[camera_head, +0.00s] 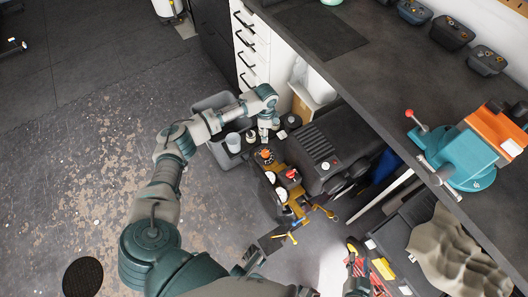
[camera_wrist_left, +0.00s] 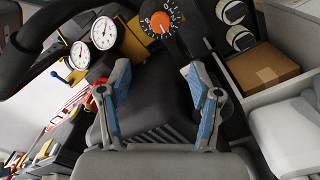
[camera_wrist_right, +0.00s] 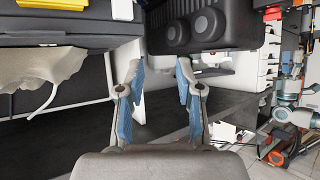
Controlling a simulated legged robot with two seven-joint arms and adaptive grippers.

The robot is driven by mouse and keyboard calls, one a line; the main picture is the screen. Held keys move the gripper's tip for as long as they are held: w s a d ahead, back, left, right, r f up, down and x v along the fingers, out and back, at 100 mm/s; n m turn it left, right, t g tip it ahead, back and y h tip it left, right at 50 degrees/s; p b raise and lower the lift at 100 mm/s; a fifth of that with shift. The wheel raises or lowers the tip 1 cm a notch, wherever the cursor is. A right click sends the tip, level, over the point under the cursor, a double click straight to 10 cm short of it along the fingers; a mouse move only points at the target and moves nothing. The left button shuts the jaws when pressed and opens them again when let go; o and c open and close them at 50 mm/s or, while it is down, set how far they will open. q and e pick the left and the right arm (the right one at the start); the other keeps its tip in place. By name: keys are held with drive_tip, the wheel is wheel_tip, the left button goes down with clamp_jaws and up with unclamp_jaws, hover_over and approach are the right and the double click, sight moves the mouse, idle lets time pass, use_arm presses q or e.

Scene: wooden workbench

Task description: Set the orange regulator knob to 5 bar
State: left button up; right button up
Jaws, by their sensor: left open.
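The orange regulator knob (camera_head: 264,155) sits on the black compressor's fittings, beside the gauges. In the left wrist view the knob (camera_wrist_left: 160,23) has an orange centre on a black dial with white numbers. The top of the dial is cut off and its setting is too small to read. Two white round gauges (camera_wrist_left: 104,33) are left of it. My left gripper (camera_head: 266,136) is close to the knob; in its wrist view the fingers (camera_wrist_left: 157,75) are apart, empty, and short of the knob. My right gripper (camera_head: 303,268) is low in the head view, away from the knob, with spread, empty fingers (camera_wrist_right: 158,75).
The black compressor (camera_head: 325,150) stands under the workbench (camera_head: 400,75). A grey bin (camera_head: 217,101) is beside it, near my left forearm. A red-topped knob (camera_head: 291,174) is close to the regulator. A teal vise (camera_head: 465,158) is on the bench.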

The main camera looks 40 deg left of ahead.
use_arm(q)
drive_tip(key=b, duration=0.2)
hover_over(265, 152)
wheel_tip(265, 152, down, 8)
drive_tip(key=shift+d, duration=0.15)
wheel_tip(265, 152, down, 8)
drive_tip(key=b, duration=0.3)
drive_tip(key=shift+r, duration=0.15)
drive_tip(key=shift+f, duration=0.6)
use_arm(e)
wheel_tip(265, 152, up, 13)
drive_tip(key=w+a+t+y, duration=0.2)
drive_tip(key=t, duration=0.9)
drive_tip(key=shift+w+a+y, duration=0.2)
drive_tip(key=shift+w+y, duration=0.05)
drive_tip(key=shift+y, duration=0.05)
drive_tip(key=shift+f, duration=0.1)
use_arm(q)
drive_tip(key=c, duration=1.1)
use_arm(e)
drive_tip(key=shift+w, duration=0.1)
